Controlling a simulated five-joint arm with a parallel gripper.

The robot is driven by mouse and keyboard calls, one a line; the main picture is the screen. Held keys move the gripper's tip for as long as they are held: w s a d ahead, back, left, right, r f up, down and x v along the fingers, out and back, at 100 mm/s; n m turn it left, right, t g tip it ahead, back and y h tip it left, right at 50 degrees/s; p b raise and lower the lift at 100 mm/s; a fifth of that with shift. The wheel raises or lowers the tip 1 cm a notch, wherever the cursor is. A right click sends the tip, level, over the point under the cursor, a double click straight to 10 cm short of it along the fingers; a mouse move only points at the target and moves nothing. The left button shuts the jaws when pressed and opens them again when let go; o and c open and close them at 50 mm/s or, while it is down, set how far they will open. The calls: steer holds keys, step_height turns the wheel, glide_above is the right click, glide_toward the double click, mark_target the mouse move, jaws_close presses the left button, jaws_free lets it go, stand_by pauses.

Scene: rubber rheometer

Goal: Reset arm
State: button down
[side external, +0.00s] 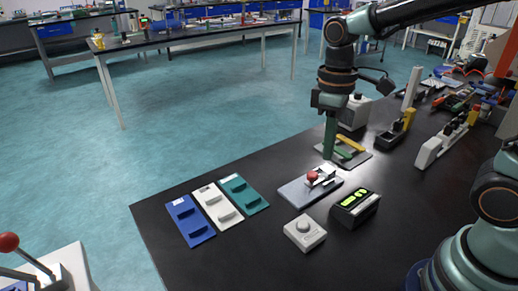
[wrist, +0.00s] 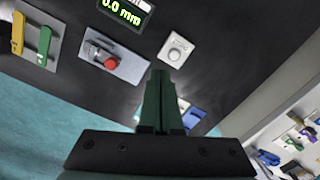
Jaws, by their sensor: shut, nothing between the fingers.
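My gripper (side external: 328,152) hangs from the arm above the black table, with its green fingers pointing down. The fingers are together with nothing between them. In the wrist view the shut fingertips (wrist: 160,76) point up the middle of the picture. In the side view the fingers overlap the edge of a grey plate carrying a yellow bar (side external: 350,143) and a green bar (side external: 343,154). Whether they touch it is hard to tell there. In the wrist view the green bar (wrist: 44,44) lies far to the left, apart from the fingers.
A grey plate with a red-balled device (side external: 312,177), a green-lit display (side external: 354,207) and a white knob box (side external: 305,232) stand nearby. Blue (side external: 189,221), white (side external: 217,206) and teal (side external: 244,195) trays lie front left. Several devices line the right side.

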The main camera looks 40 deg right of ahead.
steer(key=s+d+r+m+t, duration=0.3)
steer(key=d+r+m+t, duration=0.1)
steer(key=m+t, duration=0.1)
steer(key=shift+d+r+t, duration=0.2)
steer(key=shift+r+t, duration=0.2)
steer(key=shift+t, duration=0.2)
